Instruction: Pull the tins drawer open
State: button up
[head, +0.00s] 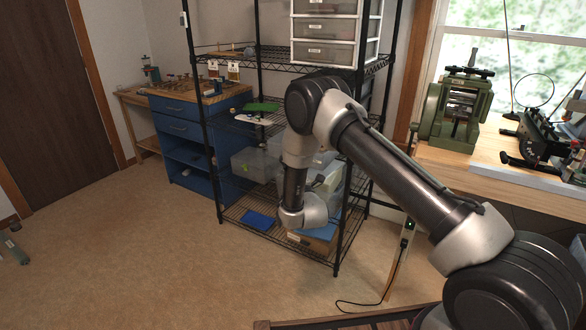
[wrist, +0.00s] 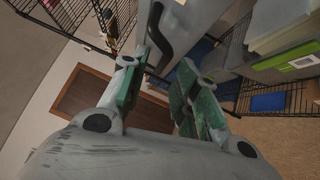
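A white drawer unit (head: 325,29) with clear-fronted, labelled drawers stands on the upper rack in the head view; its labels are too small to read. A blue cabinet (head: 190,129) with drawers stands behind the rack at left. I cannot tell which drawer is the tins drawer. In the wrist view my gripper (wrist: 155,88) has its two green-padded fingers apart, with nothing seen held between them. A dark curved bar (wrist: 157,38) shows just beyond the fingers; what it belongs to is unclear. In the head view the fingers are not visible; my arm hangs before the rack.
The black wire rack (head: 218,165) holds clear bins (head: 255,163) and a blue item (head: 258,220) low down. A workbench (head: 490,165) with a green machine (head: 456,112) stands at right. A cable (head: 360,303) lies on the floor. The floor at left is mostly clear.

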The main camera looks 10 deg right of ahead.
jog(key=s+d+f, duration=0.1)
jog(key=s+d, duration=0.1)
jog(key=s, duration=0.9)
jog(key=shift+s+f, duration=0.15)
jog(key=shift+f, duration=0.1)
